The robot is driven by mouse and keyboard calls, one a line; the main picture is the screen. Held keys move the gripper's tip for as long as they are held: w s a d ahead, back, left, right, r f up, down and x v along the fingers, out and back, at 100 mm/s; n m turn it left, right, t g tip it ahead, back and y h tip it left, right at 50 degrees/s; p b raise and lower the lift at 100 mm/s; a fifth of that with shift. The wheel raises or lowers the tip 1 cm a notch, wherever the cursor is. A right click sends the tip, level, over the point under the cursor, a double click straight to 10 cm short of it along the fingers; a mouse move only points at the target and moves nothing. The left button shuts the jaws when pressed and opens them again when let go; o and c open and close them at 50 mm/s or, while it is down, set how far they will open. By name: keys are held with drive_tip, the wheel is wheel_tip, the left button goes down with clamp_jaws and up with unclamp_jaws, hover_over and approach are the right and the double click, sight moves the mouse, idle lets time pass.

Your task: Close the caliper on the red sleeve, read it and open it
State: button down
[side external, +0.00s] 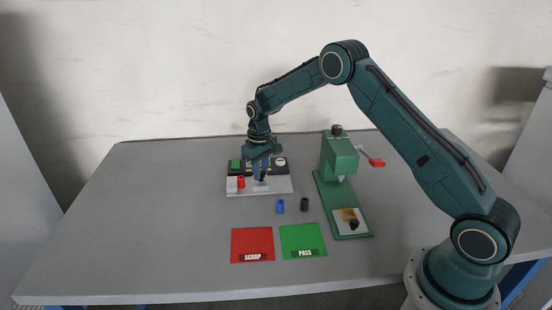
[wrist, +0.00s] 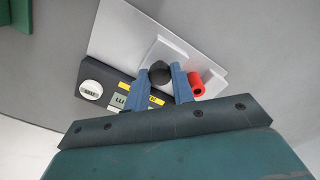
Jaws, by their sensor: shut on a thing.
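The caliper (side external: 284,187) is a grey plate with a dark body at the back of the table. Its dark body (wrist: 82,73) also shows in the wrist view, with a small display partly hidden by a finger. The red sleeve (side external: 241,182) sits on the caliper's left part; in the wrist view the red sleeve (wrist: 195,84) is just right of my right finger. My gripper (side external: 261,179) points down over the caliper. In the wrist view my gripper (wrist: 160,77) is shut on a black knob (wrist: 159,70). I cannot tell whether the caliper's jaws touch the sleeve.
A blue sleeve (side external: 280,206) and a black sleeve (side external: 304,204) stand in front of the caliper. A green press-like stand (side external: 325,196) is to the right. A red SCRAP pad (side external: 252,243) and a green PASS pad (side external: 303,238) lie nearer the front. The table's left side is clear.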

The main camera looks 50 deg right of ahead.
drive_tip(key=shift+s+d, duration=1)
drive_tip(key=shift+d, duration=0.05)
drive_tip(key=c, duration=1.2)
unclamp_jaws()
drive_tip(key=shift+a+r, duration=0.1)
drive_tip(key=shift+r, duration=0.05)
drive_tip(key=shift+r, duration=6.8)
